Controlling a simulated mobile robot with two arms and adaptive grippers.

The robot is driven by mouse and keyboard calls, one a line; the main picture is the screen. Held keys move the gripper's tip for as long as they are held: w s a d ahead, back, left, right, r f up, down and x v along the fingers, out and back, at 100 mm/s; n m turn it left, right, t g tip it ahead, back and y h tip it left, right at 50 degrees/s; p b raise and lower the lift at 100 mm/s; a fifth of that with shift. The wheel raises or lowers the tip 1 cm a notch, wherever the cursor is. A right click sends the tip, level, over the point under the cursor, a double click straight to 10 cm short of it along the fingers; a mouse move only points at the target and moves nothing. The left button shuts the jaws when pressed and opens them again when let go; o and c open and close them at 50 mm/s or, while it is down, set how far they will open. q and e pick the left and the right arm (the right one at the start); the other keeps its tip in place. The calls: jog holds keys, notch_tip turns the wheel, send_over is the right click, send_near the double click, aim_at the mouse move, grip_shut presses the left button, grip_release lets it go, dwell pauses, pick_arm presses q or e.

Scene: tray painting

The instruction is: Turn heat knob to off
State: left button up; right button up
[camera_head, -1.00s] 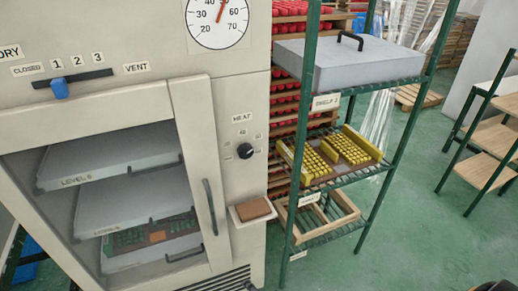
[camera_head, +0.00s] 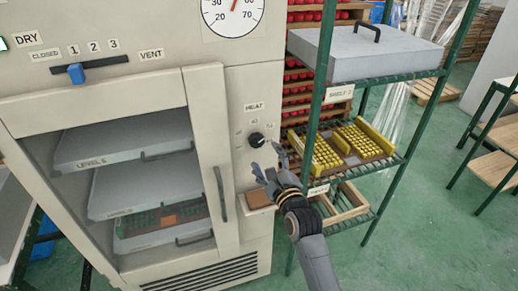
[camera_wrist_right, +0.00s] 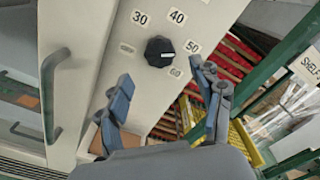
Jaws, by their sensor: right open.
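The black heat knob (camera_head: 257,140) sits on the beige oven panel below the HEAT label (camera_head: 254,107). In the right wrist view the knob (camera_wrist_right: 160,50) is round, with a white pointer mark directed right, between the 50 and 60 labels. My right gripper (camera_head: 267,160) is open and empty, just below and to the right of the knob, apart from it. In the right wrist view its two fingers (camera_wrist_right: 165,88) are spread, with the knob beyond them and between their directions. My left gripper is not in view.
The oven door handle (camera_head: 220,194) stands left of the knob. A small brown block (camera_head: 259,198) rests on a ledge below it. A green shelf rack (camera_head: 319,100) with a tray of yellow pieces (camera_head: 352,142) stands close on the right.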

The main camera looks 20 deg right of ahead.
aim_at(258, 143)
jog(key=w+b, duration=0.1)
jog(key=w, duration=0.2)
jog(key=w+b, duration=0.1)
jog(key=w, duration=0.1)
jog(key=shift+w+a+f+b, duration=0.15)
jog(key=shift+w+f+b, duration=0.05)
jog(key=shift+w+b, duration=0.2)
jog(key=shift+w+r, duration=0.15)
jog(key=shift+w, duration=0.55)
jog(key=c, duration=1.1)
jog(key=shift+c, duration=0.2)
